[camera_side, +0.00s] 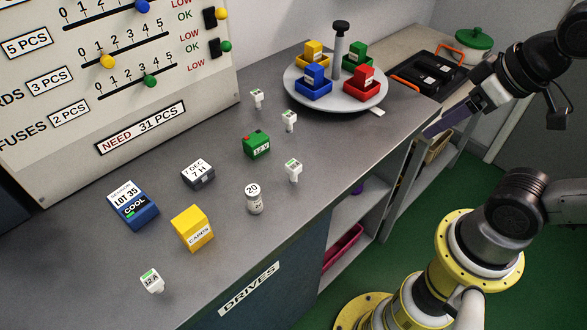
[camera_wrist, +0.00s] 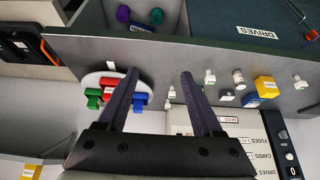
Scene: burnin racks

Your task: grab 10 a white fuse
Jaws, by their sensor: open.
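Several white fuses stand on the grey counter. In the side view one fuse (camera_side: 256,98) is at the back, a second (camera_side: 289,121) is near the turntable, a third (camera_side: 293,170) is near the right edge, and a fourth (camera_side: 151,280), which appears to read 12 A, is at the front. The other fuse labels are too small to read. In the wrist view one fuse (camera_wrist: 210,76) shows just right of the fingers and another (camera_wrist: 300,82) is far right. My gripper (camera_wrist: 158,74) is open and empty, its two dark fingers apart. In the side view it hangs right of the counter, away from the fuses.
A round turntable (camera_side: 292,93) carries yellow, green, blue and red bins around a black-knobbed post. A panel board (camera_side: 120,90) rises behind.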

